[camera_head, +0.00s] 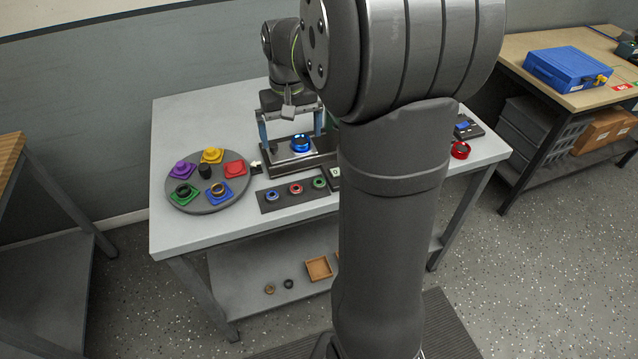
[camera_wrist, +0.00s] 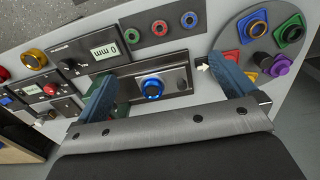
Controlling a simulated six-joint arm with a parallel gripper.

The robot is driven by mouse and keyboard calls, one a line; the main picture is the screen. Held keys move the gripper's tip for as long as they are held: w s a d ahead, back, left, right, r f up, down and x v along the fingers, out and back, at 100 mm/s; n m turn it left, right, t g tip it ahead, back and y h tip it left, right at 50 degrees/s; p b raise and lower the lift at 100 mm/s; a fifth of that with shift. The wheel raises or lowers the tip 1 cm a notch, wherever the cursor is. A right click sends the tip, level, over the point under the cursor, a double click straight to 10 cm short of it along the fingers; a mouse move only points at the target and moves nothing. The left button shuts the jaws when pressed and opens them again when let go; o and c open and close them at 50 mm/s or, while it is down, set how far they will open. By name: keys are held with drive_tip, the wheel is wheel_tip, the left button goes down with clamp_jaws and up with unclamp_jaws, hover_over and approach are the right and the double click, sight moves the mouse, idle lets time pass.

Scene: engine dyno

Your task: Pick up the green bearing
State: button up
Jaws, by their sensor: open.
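The green bearing (camera_head: 319,182) is a small ring at the right end of a dark strip (camera_head: 256,198), beside a red ring (camera_head: 295,188) and a blue ring (camera_head: 272,195). In the wrist view the green bearing (camera_wrist: 132,36) is at the upper left of the strip, outside the space between my fingers. My gripper (camera_head: 291,130) is open and empty, behind the strip. The gripper also shows in the wrist view (camera_wrist: 163,75).
A round grey plate (camera_head: 199,208) with coloured square holders stands left of the strip. A dark display box (camera_wrist: 105,53) sits close beside the green bearing's end. A red-topped device (camera_head: 460,150) is at the table's right. My arm hides the table's middle right.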

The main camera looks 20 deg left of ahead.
drive_tip(key=c, duration=1.3)
drive_tip(key=shift+o, duration=0.2)
drive_tip(key=m, duration=1.4)
hover_over(319, 178)
drive_tip(key=s, duration=0.2)
wheel_tip(319, 178, down, 12)
drive_tip(key=shift+w+f, duration=0.1)
drive_tip(key=shift+w, duration=0.05)
drive_tip(key=shift+n, duration=0.3)
drive_tip(key=shift+w+d+f, duration=0.1)
drive_tip(key=shift+d+f, duration=0.05)
drive_tip(key=shift+f, duration=1.2)
drive_tip(key=shift+w+d+f, duration=0.1)
drive_tip(key=shift+d+f, duration=0.05)
drive_tip(key=shift+f, duration=1.2)
